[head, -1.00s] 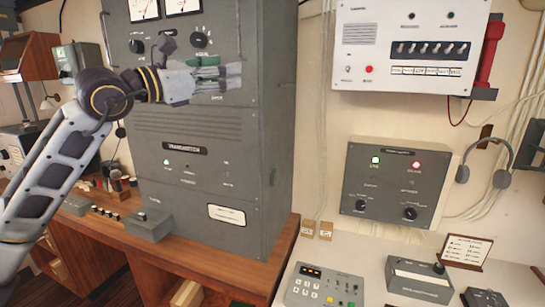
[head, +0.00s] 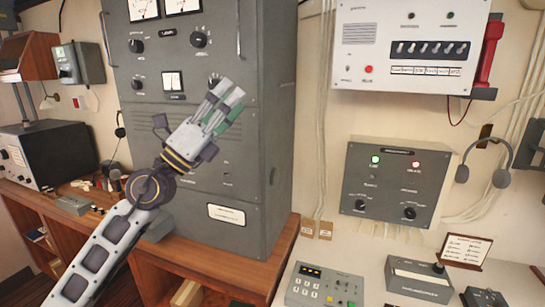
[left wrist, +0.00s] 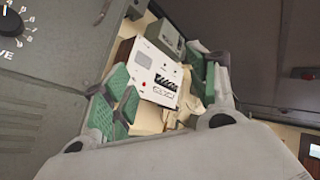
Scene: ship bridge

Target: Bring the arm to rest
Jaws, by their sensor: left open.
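My left gripper (head: 228,104) is in the head view, in front of the tall grey transmitter cabinet (head: 270,150). Its arm rises from the lower left, and the fingers point up and to the right. The left wrist view shows its green-padded fingers (left wrist: 160,95) spread apart with nothing between them. My right gripper is not in view.
A wooden desk (head: 225,275) runs under the cabinet. A white switch panel (head: 375,60) with a red handset (head: 488,55) and a grey panel with lamps (head: 385,190) are on the right wall. A headset (head: 462,172) hangs beside them. A keypad box (head: 322,287) sits on the white counter.

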